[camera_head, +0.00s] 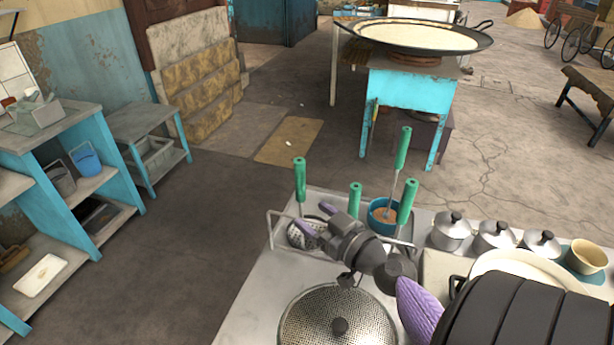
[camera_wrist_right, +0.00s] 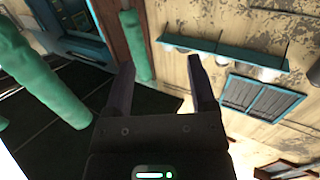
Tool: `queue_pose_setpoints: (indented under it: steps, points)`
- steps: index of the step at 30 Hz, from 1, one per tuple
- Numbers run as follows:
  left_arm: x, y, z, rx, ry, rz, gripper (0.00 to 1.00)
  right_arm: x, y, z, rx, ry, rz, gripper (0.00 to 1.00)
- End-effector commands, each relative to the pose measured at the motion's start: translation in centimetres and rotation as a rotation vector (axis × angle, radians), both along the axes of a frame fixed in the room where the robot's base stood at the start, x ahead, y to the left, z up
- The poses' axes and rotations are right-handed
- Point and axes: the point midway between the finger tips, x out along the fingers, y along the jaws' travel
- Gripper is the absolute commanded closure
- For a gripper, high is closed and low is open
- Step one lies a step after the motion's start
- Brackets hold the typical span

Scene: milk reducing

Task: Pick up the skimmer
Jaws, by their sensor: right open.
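A skimmer with a perforated metal head (camera_head: 303,233) and an upright green handle (camera_head: 299,180) stands in a wire-railed holder on the counter. Several other green-handled utensils stand beside it, one in a blue pot (camera_head: 381,217). My right gripper (camera_head: 315,217) reaches over the counter with purple fingers apart and nothing between them. In the head view its fingertips overlap the skimmer's head, just right of and below the handle. In the right wrist view the open gripper (camera_wrist_right: 162,65) has a green handle (camera_wrist_right: 137,45) beyond its left finger and a nearer green handle (camera_wrist_right: 45,70) at left. My left gripper is out of view.
A perforated round lid (camera_head: 315,315) lies at the counter's front. Small lidded metal pots (camera_head: 450,232) and a cream bowl (camera_head: 588,256) stand at the right. A large pan (camera_head: 418,36) on a turquoise stand is behind. Shelves stand at the left, with open floor between.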

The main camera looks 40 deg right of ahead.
Motion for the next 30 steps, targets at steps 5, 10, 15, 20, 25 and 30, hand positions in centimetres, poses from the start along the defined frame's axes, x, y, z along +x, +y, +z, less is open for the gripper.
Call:
queue_pose_setpoints:
  steps: [5, 10, 15, 20, 25, 30]
  points:
    - [0.2, -0.1, 0.5, -0.002, -0.005, 0.0, 0.41, 1.0, -2.6, 1.3, 0.001, -0.055, -0.088, 0.28]
    - [0.3, -0.1, 1.2, 0.0, -0.005, -0.001, 0.41, 4.0, -2.9, 1.3, 0.0, -0.054, -0.086, 0.28]
    - [0.3, 0.1, 2.0, 0.003, -0.006, 0.0, 0.41, 7.3, -3.2, 1.4, 0.001, -0.054, -0.086, 0.28]
    - [0.3, 0.2, 1.8, 0.004, -0.005, 0.001, 0.41, 9.5, -3.4, 1.1, 0.001, -0.051, -0.084, 0.28]
    - [0.3, 0.2, 1.8, 0.004, -0.005, 0.001, 0.41, 9.7, -3.4, 1.0, -0.001, -0.05, -0.083, 0.28]
    - [0.3, 0.2, 1.8, 0.004, -0.005, 0.001, 0.41, 9.7, -3.3, 1.0, 0.0, -0.05, -0.083, 0.53]
